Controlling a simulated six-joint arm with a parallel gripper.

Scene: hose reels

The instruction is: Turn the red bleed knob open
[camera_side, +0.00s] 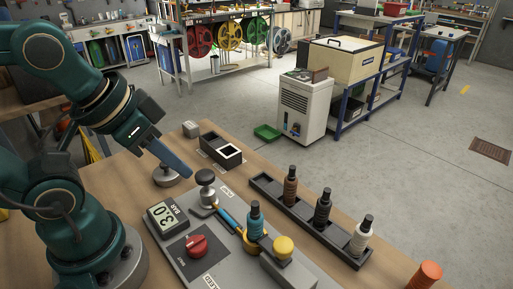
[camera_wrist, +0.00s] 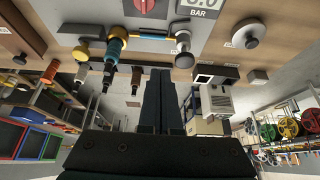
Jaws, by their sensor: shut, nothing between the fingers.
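The red bleed knob (camera_side: 196,245) sits on a dark square plate on the grey panel (camera_side: 225,268), in front of a gauge (camera_side: 167,215) that reads 3.0 BAR. In the wrist view the knob (camera_wrist: 146,6) shows at the top edge, partly cut off. My gripper (camera_side: 187,171) is shut and empty, raised above the table behind the panel, apart from the knob. In the wrist view its fingers (camera_wrist: 160,76) lie side by side, pointing up the picture. A bottle with a teal body (camera_side: 255,222) stands on the panel beside a yellow-topped knob (camera_side: 283,247).
A black rack (camera_side: 262,184) holds brown, black and white bottles right of the panel. A black-knobbed post (camera_side: 206,178), a round metal disc (camera_side: 166,176) and a dark two-cell box (camera_side: 220,150) stand near my gripper. An orange cylinder (camera_side: 429,272) is at the front right.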

